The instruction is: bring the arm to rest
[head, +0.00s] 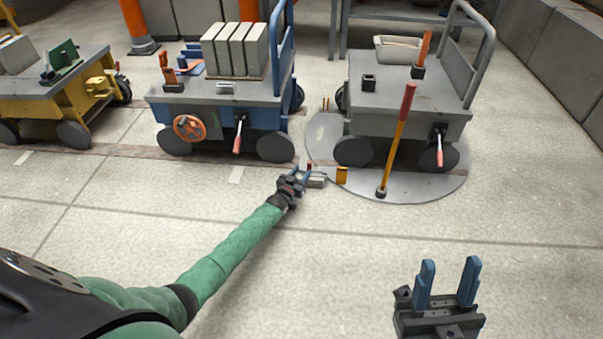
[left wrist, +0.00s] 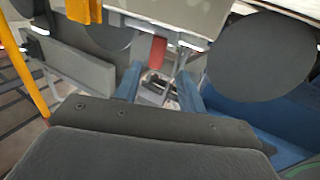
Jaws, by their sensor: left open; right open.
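My left arm in its green sleeve reaches forward from the lower left of the head view. My left gripper (head: 301,174) is open, low in front of the gap between the blue cart (head: 195,97) and the grey cart (head: 400,122). In the left wrist view its blue fingers (left wrist: 160,82) stand apart, with a red piece (left wrist: 157,52) showing beyond them; I cannot tell its distance. I see nothing held. My right gripper (head: 450,272) is open and empty at the lower right of the head view, over bare floor.
A round metal floor plate (head: 440,188) lies under the grey cart. A yellow-handled tool with a red grip (head: 396,140) stands on it. A small orange block (head: 341,175) is just right of my left gripper. A yellow cart (head: 50,97) stands far left. The front floor is clear.

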